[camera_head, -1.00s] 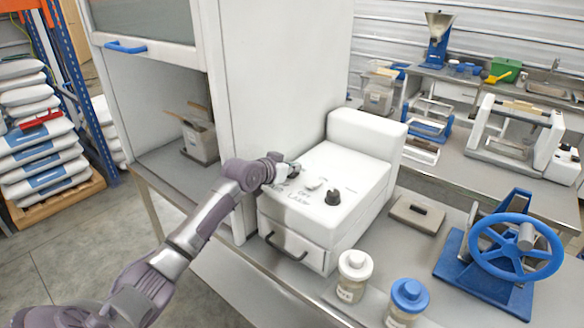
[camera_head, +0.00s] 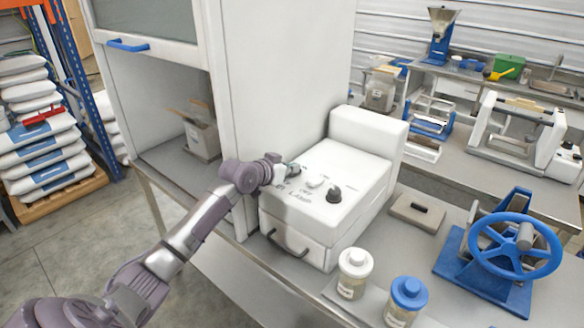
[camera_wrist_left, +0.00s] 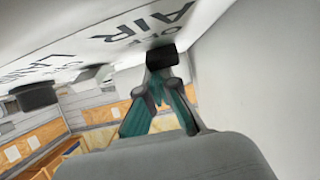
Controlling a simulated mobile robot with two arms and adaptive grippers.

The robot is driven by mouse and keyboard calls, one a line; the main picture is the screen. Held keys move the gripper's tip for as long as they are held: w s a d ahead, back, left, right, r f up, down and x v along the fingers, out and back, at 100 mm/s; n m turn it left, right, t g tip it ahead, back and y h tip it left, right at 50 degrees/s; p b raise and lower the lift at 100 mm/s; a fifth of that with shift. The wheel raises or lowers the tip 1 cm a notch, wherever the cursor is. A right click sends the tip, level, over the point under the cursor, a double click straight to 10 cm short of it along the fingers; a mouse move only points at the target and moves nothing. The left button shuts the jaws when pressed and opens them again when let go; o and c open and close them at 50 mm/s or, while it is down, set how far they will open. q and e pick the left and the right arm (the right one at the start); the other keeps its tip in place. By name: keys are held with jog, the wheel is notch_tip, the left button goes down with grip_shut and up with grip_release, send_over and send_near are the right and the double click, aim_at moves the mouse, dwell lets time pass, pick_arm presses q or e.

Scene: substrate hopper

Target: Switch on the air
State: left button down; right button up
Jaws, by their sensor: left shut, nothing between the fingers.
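A white box-shaped unit (camera_head: 322,232) stands on the bench, with controls and printed labels on its sloped top. In the left wrist view a black switch (camera_wrist_left: 161,57) sits beside the words "AIR" and "OFF". In the head view my left gripper (camera_head: 291,170) covers that spot. My left gripper is shut and empty. In the wrist view its fingertips (camera_wrist_left: 158,86) are right at the black switch; I cannot tell whether they touch it. A white control (camera_head: 314,182) and a black knob (camera_head: 333,194) sit further right on the top. My right gripper is not in view.
A white-lidded jar (camera_head: 354,272), a blue-lidded jar (camera_head: 406,298) and a blue handwheel device (camera_head: 503,255) stand on the bench to the right. A cardboard box (camera_head: 203,138) sits inside the cabinet's open bay.

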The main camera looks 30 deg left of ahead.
pick_arm(q)
notch_tip(320, 180, up, 4)
jog(key=p, duration=0.3)
jog(key=shift+s+r, duration=0.15)
jog(key=shift+r, duration=0.1)
jog(key=s+r+b, duration=0.2)
jog(key=s+r, duration=0.4)
jog(key=shift+s+a+r+b, duration=0.25)
jog(key=shift+s+a+b, duration=0.05)
jog(key=shift+s+b, duration=0.1)
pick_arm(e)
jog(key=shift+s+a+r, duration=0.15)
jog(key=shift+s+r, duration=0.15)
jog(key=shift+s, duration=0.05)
